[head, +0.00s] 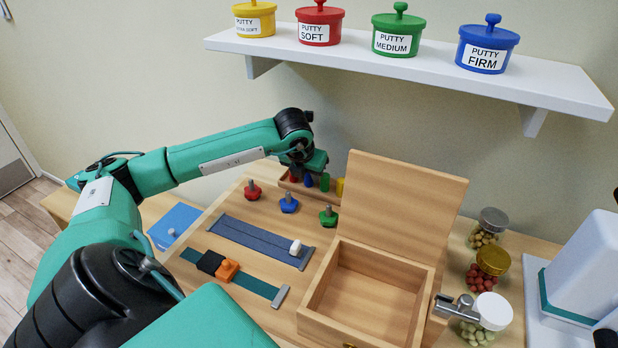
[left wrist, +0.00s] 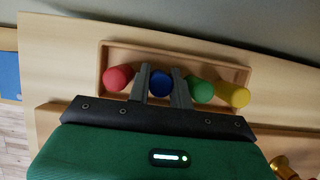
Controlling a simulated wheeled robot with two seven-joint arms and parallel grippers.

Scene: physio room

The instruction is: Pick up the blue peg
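The blue peg (left wrist: 161,83) stands in a row of pegs in a shallow wooden tray (left wrist: 106,58). My left gripper (left wrist: 162,80) has one finger on each side of it, close against it, with no gap visible between. My right gripper does not show.
A red peg (left wrist: 118,78) and a green peg (left wrist: 201,91) stand close beside the fingers, with a yellow peg (left wrist: 234,95) further right. An open wooden box (head: 366,299) is on the table's right. A putty shelf (head: 400,65) hangs above.

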